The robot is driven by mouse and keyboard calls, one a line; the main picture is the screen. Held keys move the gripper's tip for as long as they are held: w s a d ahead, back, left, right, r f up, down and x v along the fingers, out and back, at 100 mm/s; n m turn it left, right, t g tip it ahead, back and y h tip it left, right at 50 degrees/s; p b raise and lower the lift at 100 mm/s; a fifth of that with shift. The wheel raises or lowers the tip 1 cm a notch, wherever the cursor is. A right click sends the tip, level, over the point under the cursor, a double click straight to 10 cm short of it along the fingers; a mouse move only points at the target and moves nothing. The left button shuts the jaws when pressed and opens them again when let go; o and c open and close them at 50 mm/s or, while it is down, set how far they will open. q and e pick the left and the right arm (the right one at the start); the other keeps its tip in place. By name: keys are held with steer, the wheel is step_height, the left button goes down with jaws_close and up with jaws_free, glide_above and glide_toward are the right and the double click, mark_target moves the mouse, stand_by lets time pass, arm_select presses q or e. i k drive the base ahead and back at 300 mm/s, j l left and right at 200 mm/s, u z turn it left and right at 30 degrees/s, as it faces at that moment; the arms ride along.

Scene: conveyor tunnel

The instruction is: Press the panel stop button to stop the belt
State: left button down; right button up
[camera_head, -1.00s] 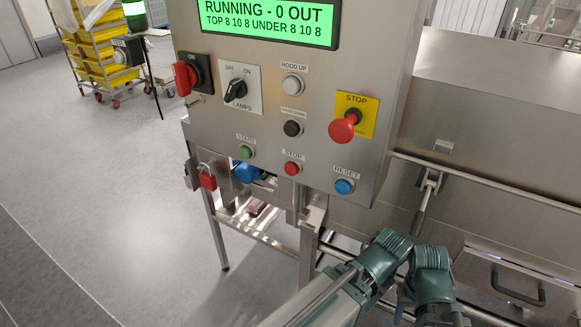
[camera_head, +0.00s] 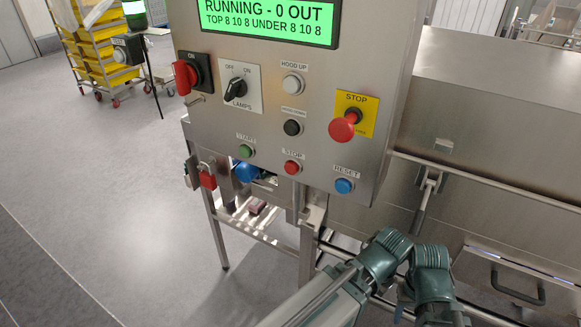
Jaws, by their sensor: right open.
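The grey metal control panel (camera_head: 220,125) faces me. A small red button (camera_head: 291,168) labelled STOP sits in its lower row, between the green START button (camera_head: 245,151) and the blue RESET button (camera_head: 344,186). A larger red mushroom button (camera_head: 342,130) stands out from a yellow STOP plate (camera_head: 356,98) at the right. The green display (camera_head: 268,18) reads "RUNNING - 0 OUT". My right gripper (camera_head: 432,302) is low at the right, below the panel and apart from its buttons; my arm links partly hide it and its fingertips are not clear. My left gripper is out of view.
A rail (camera_head: 490,183) and a handled metal cover (camera_head: 515,275) lie at the right. The floor at the left is clear, with a yellow-tray trolley (camera_head: 92,48) behind.

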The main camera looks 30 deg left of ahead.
mark_target(290, 167)
steer(key=k+l+u, duration=0.1)
steer(key=u, duration=0.35)
steer(key=k+u, duration=0.1)
steer(key=u, duration=0.3)
steer(key=k+u, duration=0.1)
steer(key=u, duration=0.35)
steer(key=k+u, duration=0.1)
steer(key=u, duration=0.35)
